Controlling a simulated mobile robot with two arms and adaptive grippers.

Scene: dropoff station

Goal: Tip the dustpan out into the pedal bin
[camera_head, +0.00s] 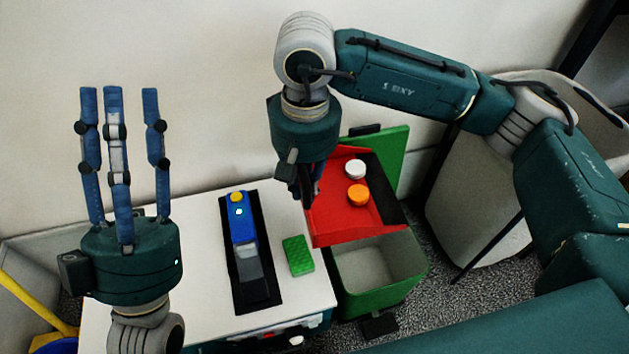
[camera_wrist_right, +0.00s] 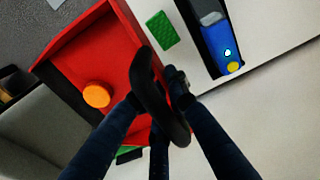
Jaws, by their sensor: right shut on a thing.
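The red dustpan (camera_head: 335,218) is over the opening of the green pedal bin (camera_head: 357,296), slightly tilted. A white round piece (camera_head: 355,169) and an orange round piece (camera_head: 358,195) lie in it. The bin's lid (camera_head: 390,153) stands open behind. My right gripper (camera_head: 307,196) is shut on the dustpan's handle. In the right wrist view, its fingers (camera_wrist_right: 158,120) close around a black handle (camera_wrist_right: 152,92), with the dustpan (camera_wrist_right: 95,50) and orange piece (camera_wrist_right: 96,95) beyond; the white piece is not seen there. My left gripper (camera_head: 119,92) is open and empty, its fingers pointing up.
A white-topped table (camera_head: 200,290) stands left of the bin. It bears a blue and grey device (camera_head: 242,230) on a black mat and a green sponge (camera_head: 298,255). A pale container (camera_head: 465,200) stands to the right. A yellow handle (camera_head: 30,300) leans at far left.

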